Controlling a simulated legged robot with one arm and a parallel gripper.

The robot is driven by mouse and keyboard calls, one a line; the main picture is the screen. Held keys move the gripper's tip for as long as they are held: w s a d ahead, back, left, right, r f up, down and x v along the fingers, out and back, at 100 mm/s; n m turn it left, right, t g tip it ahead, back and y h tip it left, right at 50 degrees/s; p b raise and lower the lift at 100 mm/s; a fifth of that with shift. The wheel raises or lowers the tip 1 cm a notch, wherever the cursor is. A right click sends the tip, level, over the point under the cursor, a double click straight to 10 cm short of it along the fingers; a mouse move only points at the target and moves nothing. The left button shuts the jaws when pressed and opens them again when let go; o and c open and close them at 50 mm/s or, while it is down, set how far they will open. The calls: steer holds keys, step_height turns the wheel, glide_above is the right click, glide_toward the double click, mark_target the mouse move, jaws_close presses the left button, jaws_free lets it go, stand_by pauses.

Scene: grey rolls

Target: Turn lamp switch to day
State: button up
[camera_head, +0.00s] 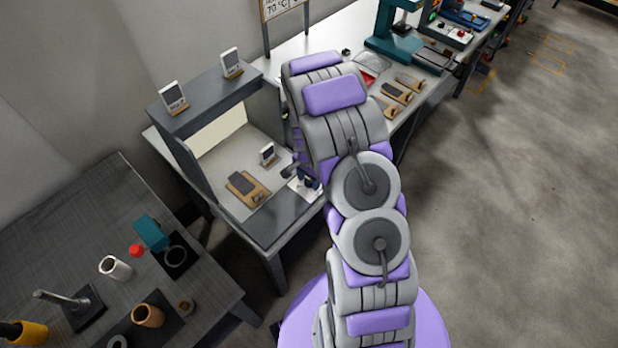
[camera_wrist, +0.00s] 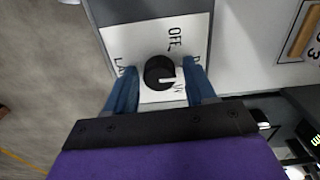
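The lamp switch is a round black knob (camera_wrist: 160,72) on a white label plate (camera_wrist: 150,45) in the wrist view. "OFF" reads above the knob; the labels at left, right and below are partly hidden by my fingers. The knob's pale notch faces the lower right. My gripper (camera_wrist: 160,88) is open, with one blue finger on each side of the knob and visible gaps between. I cannot tell the fingers' height over the plate. In the head view the plate (camera_head: 304,188) shows at the front right of the grey light booth (camera_head: 205,103), partly behind my arm.
A dark table (camera_head: 65,235) with several rolls is at left.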

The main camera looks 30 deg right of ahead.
mark_target(309, 179)
steer(key=shift+o, duration=0.5)
steer(key=shift+r, duration=0.1)
step_height(309, 179, up, 17)
steer(key=p, duration=0.2)
steer(key=shift+r, duration=0.15)
stand_by(0.3)
